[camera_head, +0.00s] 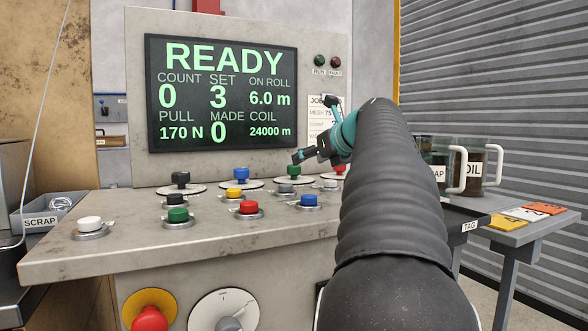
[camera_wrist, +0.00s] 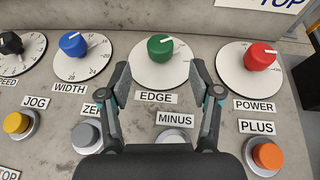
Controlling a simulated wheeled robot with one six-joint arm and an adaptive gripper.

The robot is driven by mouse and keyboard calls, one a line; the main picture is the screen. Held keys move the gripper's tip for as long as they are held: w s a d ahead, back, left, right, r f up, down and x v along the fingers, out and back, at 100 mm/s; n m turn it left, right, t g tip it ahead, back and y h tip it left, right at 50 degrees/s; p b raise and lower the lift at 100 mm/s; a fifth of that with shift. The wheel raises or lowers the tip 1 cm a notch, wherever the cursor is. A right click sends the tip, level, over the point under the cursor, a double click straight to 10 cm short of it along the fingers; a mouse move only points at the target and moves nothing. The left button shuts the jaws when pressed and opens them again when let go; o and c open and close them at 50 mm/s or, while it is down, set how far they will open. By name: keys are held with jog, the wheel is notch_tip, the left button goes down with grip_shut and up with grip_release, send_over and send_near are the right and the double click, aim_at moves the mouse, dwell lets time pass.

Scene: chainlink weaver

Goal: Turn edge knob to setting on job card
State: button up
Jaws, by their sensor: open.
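The edge knob (camera_wrist: 161,48) is green with a white pointer line and sits on a round white dial (camera_wrist: 180,72) above the EDGE label, in the wrist view. Its pointer tilts toward the upper right; the dial marks are too small to read. My gripper (camera_wrist: 164,82) is open and empty, its fingers spread on either side of the EDGE label, just below the knob and apart from it. In the head view the green knob (camera_head: 294,171) shows under my gripper (camera_head: 297,157). The job card (camera_head: 318,115) on the panel is partly hidden by my arm; its edge setting cannot be read.
A blue width knob (camera_wrist: 73,44) stands left of the edge knob and a red power knob (camera_wrist: 260,56) right. Several push buttons, including grey MINUS (camera_wrist: 170,140) and orange PLUS (camera_wrist: 267,157), line the front. The screen (camera_head: 222,93) reads READY.

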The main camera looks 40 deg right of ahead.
aim_at(293, 170)
jog(key=x, duration=0.8)
jog(key=shift+w, duration=0.2)
jog(key=shift+c, duration=0.2)
jog(key=c, duration=1.1)
